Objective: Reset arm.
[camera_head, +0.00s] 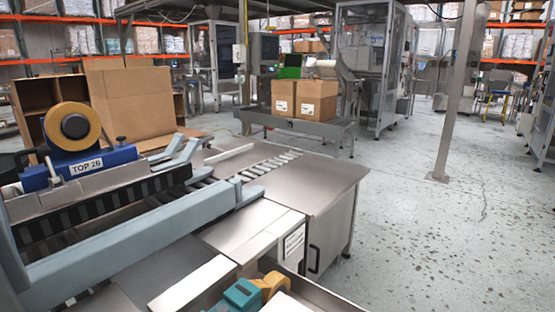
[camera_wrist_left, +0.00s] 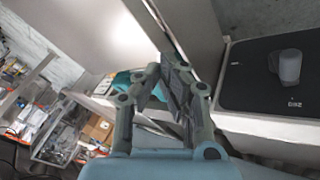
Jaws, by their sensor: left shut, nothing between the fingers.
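My left gripper (camera_wrist_left: 172,85) shows in the left wrist view, its grey-green fingers drawn together with nothing between them. Pale machine surfaces lie behind it, and a teal object partly shows behind its fingers. Neither gripper shows in the head view, and my right gripper is in no view.
A taping machine with a blue tape head (camera_head: 85,165) fills the left of the head view. A teal tape dispenser (camera_head: 242,296) lies at the bottom. Two cartons (camera_head: 303,98) stand on a conveyor behind. A black mat (camera_wrist_left: 255,95) bears a grey cylinder (camera_wrist_left: 290,66). Open floor lies right.

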